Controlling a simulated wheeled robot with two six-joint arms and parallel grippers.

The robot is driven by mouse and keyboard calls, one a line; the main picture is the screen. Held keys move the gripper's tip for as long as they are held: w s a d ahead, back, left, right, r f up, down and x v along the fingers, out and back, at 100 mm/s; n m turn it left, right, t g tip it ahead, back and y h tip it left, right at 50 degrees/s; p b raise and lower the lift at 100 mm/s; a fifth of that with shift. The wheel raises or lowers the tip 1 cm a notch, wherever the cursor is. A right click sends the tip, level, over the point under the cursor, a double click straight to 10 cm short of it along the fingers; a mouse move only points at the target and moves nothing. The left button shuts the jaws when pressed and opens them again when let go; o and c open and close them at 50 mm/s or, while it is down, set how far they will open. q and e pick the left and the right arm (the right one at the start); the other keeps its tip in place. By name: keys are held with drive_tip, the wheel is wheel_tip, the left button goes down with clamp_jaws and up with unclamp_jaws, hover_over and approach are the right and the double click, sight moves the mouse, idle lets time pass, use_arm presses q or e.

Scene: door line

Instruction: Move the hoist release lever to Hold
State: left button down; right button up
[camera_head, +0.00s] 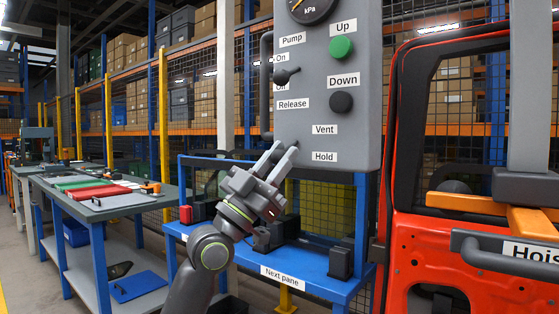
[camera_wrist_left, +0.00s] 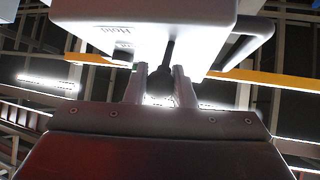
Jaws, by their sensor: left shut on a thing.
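The hoist release lever (camera_wrist_left: 168,62) shows in the left wrist view as a dark stem coming out of the grey control box, with its lower end between my fingers. My left gripper (camera_wrist_left: 159,82) is shut on it. My right gripper is not in view.
The panel also carries a pump switch (camera_head: 285,75), a green Up button (camera_head: 341,47) and a black Down button (camera_head: 341,102). A blue bench (camera_head: 300,268) stands below, a grey worktable (camera_head: 130,205) at left, and a red door (camera_head: 420,250) at right.

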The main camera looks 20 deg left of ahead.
use_arm(q)
drive_tip(key=c, duration=1.3)
unclamp_jaws()
drive_tip(key=shift+s+a+f, duration=0.15)
drive_tip(key=shift+f, duration=0.1)
drive_tip(key=b+v, duration=0.3)
drive_tip(key=v, duration=1.3)
drive_tip(key=shift+s+a+f, duration=0.2)
drive_tip(key=shift+a+f, duration=0.05)
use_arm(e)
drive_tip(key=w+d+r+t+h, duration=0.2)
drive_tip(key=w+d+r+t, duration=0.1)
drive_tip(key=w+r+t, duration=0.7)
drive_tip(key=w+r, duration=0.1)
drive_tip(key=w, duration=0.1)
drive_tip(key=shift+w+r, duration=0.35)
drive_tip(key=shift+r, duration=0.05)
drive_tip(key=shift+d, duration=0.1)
